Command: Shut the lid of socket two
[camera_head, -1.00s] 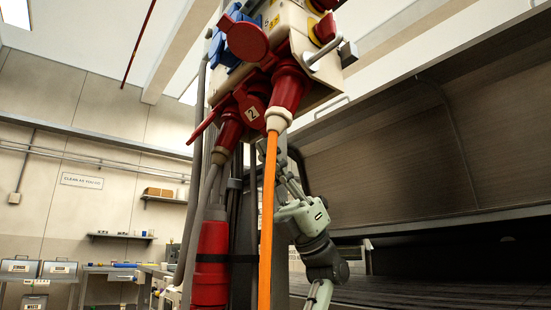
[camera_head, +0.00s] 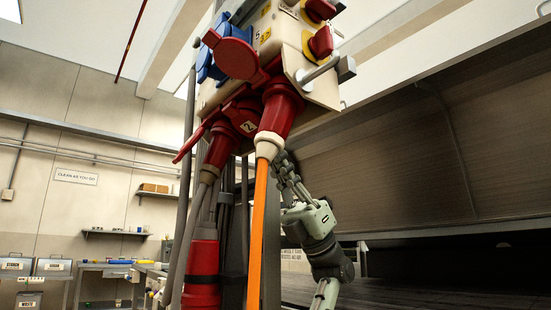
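A cream socket box (camera_head: 322,88) hangs at the top, tilted in view. A red part marked "2" (camera_head: 248,127), which looks like the lid of socket two, sits under it between two red plugs. The front plug (camera_head: 279,108) has an orange cable, and the left plug (camera_head: 220,148) has a grey cable. A round red lid (camera_head: 236,58) stands open above the front plug. A flat red flap (camera_head: 188,143) sticks out at the left. My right gripper (camera_head: 284,163) is below and behind the box, partly hidden by the orange-cable plug; its finger opening is unclear. My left gripper is out of view.
The orange cable (camera_head: 257,230) hangs in front of dark posts and grey cables. A red cylinder (camera_head: 202,270) hangs at lower left. A large dark hood (camera_head: 400,160) fills the right. Wall shelves and a workbench stand far left.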

